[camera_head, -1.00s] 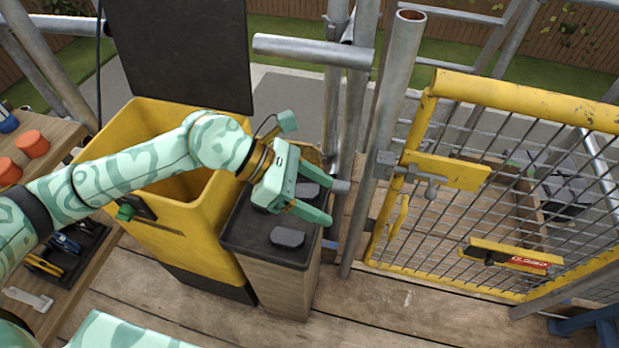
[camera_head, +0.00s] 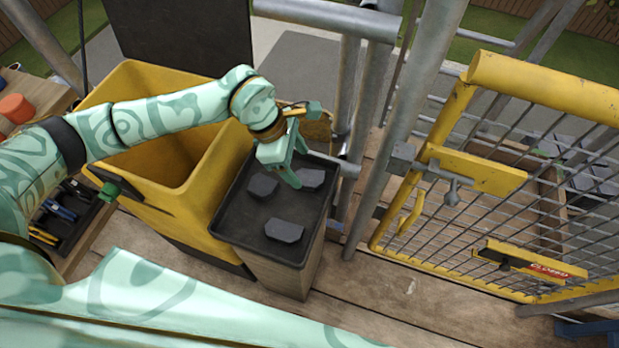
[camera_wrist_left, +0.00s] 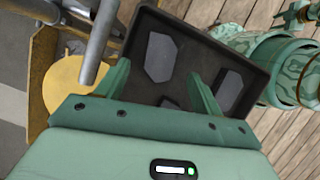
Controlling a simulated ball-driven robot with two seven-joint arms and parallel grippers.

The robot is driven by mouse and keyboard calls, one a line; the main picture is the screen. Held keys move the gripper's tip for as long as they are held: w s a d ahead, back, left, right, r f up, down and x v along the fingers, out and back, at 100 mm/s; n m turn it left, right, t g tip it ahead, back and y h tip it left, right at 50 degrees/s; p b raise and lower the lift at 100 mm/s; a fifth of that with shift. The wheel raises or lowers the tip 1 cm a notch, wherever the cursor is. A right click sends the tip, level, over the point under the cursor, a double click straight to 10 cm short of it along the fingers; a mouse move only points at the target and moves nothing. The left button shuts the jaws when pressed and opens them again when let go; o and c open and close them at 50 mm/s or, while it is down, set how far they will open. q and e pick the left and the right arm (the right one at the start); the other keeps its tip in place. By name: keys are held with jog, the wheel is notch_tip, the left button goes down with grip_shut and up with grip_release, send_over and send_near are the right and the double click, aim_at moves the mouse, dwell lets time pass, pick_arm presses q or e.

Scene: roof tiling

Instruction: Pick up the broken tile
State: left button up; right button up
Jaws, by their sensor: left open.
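Three dark grey tile pieces lie flat and apart in a black tray (camera_head: 240,226) on a wooden stand. One piece (camera_head: 284,230) is at the front, one (camera_head: 263,186) at the left and one (camera_head: 312,179) at the back right. All have angular, cut-off outlines; I cannot tell which is the broken tile. My left gripper (camera_head: 300,168) is open and empty above the tray's back part, near the back-right piece. In the left wrist view, one piece (camera_wrist_left: 160,57) shows between the fingertips, another (camera_wrist_left: 229,90) right of them; a third is partly hidden by the gripper.
A yellow bin (camera_head: 120,82) stands left of the tray, under my left arm. Scaffold poles (camera_head: 405,130) rise close behind and right of it. A yellow mesh gate (camera_head: 500,180) with a closed sign is at the right. The plank floor (camera_head: 390,285) in front is clear.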

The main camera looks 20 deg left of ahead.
aim_at(307, 177)
pick_arm(q)
jog(key=b+x, duration=0.2)
jog(key=x, duration=0.3)
jog(key=shift+f, duration=0.25)
jog(key=shift+r, duration=0.15)
pick_arm(e)
jog(key=shift+s+a+f, duration=0.1)
jog(key=shift+s+f, duration=0.15)
jog(key=shift+f, duration=0.25)
jog(key=shift+s+f, duration=0.2)
jog(key=shift+f, duration=0.3)
pick_arm(q)
jog(key=c, duration=1.2)
pick_arm(e)
jog(key=shift+s, duration=0.1)
